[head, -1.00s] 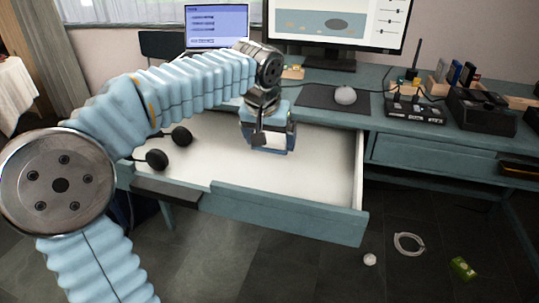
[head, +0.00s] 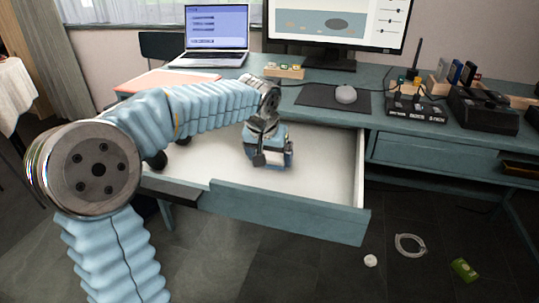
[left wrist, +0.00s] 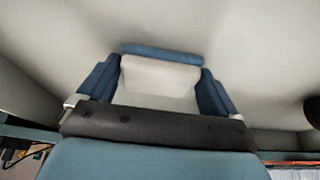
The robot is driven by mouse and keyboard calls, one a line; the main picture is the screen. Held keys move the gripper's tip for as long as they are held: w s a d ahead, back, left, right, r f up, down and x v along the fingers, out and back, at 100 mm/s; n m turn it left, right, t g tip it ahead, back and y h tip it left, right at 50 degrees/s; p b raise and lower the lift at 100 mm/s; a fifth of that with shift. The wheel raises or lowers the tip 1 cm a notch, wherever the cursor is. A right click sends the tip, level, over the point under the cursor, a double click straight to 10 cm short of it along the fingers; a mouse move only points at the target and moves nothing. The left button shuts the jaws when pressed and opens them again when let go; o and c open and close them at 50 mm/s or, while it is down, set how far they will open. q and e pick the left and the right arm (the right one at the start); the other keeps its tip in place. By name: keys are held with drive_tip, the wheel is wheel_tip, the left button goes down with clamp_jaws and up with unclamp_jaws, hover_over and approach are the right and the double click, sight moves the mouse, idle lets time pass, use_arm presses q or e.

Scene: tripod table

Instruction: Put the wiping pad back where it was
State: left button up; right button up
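My left gripper (head: 270,158) points down inside the open drawer (head: 288,213), over its pale floor. In the left wrist view its two blue fingers (left wrist: 158,90) stand on either side of a pale block with a blue strip along its far edge. I take this block to be the wiping pad (left wrist: 160,74); the fingers appear closed on its sides. In the head view the pad is mostly hidden by the gripper. It is low in the drawer, but I cannot tell whether it touches the floor. My right gripper is in neither view.
A black rounded object (head: 184,160) lies in the drawer's left part, partly behind my arm. The drawer's right part is clear. On the desk are a laptop (head: 216,28), a mouse (head: 345,94) on a dark mat, and a small wooden holder (head: 285,71).

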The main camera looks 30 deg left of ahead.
use_arm(q)
drive_tip(key=shift+o, duration=0.4)
drive_tip(key=shift+r+p, duration=0.3)
drive_tip(key=p+v, duration=0.1)
drive_tip(key=v, duration=1)
drive_tip(key=shift+s+r, duration=0.2)
drive_tip(key=shift+r, duration=0.1)
